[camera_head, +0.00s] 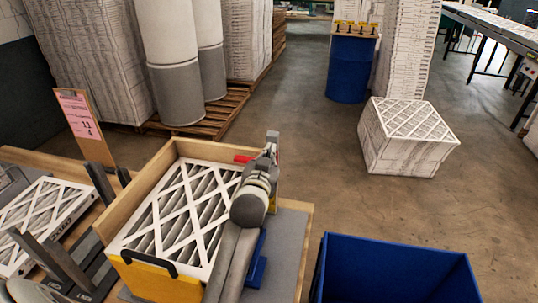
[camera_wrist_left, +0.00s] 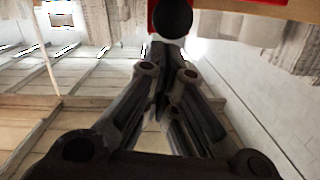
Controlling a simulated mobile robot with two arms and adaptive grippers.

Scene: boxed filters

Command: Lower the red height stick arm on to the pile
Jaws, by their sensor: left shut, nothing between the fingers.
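The pile is in a wooden-sided box with a yellow front, in the head view; its top is a white lattice-faced filter (camera_head: 180,215). The red height stick arm (camera_head: 244,159) shows as a short red piece at the box's back right corner. In the left wrist view a red bar (camera_wrist_left: 240,8) crosses the top, with a black round knob (camera_wrist_left: 172,18). My left gripper (camera_head: 271,150) is beside the red piece, partly hidden by my wrist. In its wrist view the left gripper (camera_wrist_left: 164,50) is shut and empty, its tips just below the knob; contact is unclear. My right gripper is out of view.
A blue bin (camera_head: 395,270) stands at the front right. Another filter (camera_head: 35,220) lies at the left among dark grey uprights (camera_head: 100,183). A clipboard with a pink sheet (camera_head: 78,113) stands behind. A white filter stack (camera_head: 408,135) stands on the open floor.

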